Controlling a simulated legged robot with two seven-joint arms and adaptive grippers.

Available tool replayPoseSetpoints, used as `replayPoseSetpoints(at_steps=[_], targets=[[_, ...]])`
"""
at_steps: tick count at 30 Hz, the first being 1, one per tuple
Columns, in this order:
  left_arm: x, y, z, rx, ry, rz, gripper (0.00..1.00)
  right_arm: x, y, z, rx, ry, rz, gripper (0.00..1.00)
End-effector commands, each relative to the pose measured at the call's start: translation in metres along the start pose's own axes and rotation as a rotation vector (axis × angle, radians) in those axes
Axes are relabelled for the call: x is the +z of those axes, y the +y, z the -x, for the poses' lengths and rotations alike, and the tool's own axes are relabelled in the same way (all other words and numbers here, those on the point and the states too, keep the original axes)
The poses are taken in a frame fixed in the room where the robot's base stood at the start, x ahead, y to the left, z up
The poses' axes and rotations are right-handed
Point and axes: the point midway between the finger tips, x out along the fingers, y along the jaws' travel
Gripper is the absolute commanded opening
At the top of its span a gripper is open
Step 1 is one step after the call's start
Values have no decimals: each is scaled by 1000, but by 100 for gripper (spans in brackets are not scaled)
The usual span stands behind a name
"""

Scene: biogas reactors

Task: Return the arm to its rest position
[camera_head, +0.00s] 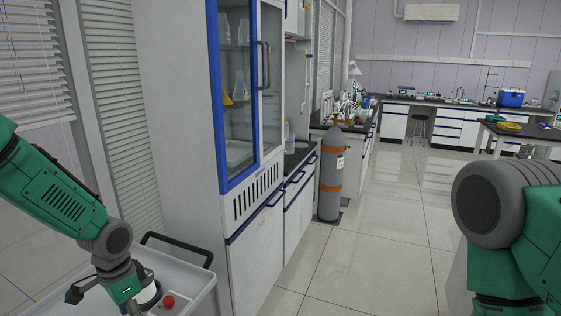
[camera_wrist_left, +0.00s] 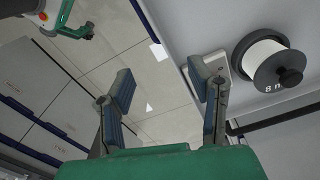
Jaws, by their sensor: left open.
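My left arm (camera_head: 60,205) comes in from the left of the head view, bent down over a white cart (camera_head: 195,283). In the left wrist view my left gripper (camera_wrist_left: 163,90) is open, its two fingers wide apart with nothing between them. A white and black round object with a knob (camera_wrist_left: 268,62) sits on the light grey surface right of the fingers, apart from them. My right arm (camera_head: 500,215) shows at the right edge of the head view; its gripper is out of that view.
A small red object (camera_head: 168,301) lies on the cart, which has a black handle (camera_head: 180,248). A blue-framed glass cabinet (camera_head: 240,90) stands close behind. A grey gas cylinder (camera_head: 330,178) stands by the bench. Tiled floor (camera_head: 385,230) is open ahead.

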Motion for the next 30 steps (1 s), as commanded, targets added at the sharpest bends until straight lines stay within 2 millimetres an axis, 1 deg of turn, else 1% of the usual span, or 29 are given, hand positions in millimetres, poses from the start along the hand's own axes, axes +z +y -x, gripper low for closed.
replayPoseSetpoints(at_steps=[1, 8, 14, 17, 20, 21, 23, 24, 25, 27, 30], targets=[[3, 7, -11, 9, -1, 5, 47, 0, 0, -4, 0, 0, 0, 40], [9, 33, -49, 43, 15, 46, 47, 1, 0, -15, 0, 0, 0, 40], [27, 70, -95, 79, 34, 108, 47, 1, 0, -31, 0, 1, 0, 40], [41, 93, -124, 98, 42, 157, 47, 2, 0, -42, 0, 0, 0, 40], [62, 121, -161, 116, 45, 225, 47, 3, 0, -57, 0, 0, 0, 40], [74, 135, -178, 121, 44, 261, 47, 4, 0, -64, 0, 0, 0, 40], [97, 157, -205, 121, 42, 328, 47, 4, -1, -78, 0, 0, 0, 40], [114, 171, -222, 115, 40, 375, 47, 5, -1, -88, 0, 0, 0, 40], [128, 181, -234, 106, 37, 412, 47, 5, -1, -94, 0, 0, 0, 40], [159, 198, -252, 75, 35, 487, 47, 6, -1, -108, 0, 0, 0, 40], [191, 211, -264, 27, 36, 560, 47, 7, -1, -120, 0, -1, 0, 40]])
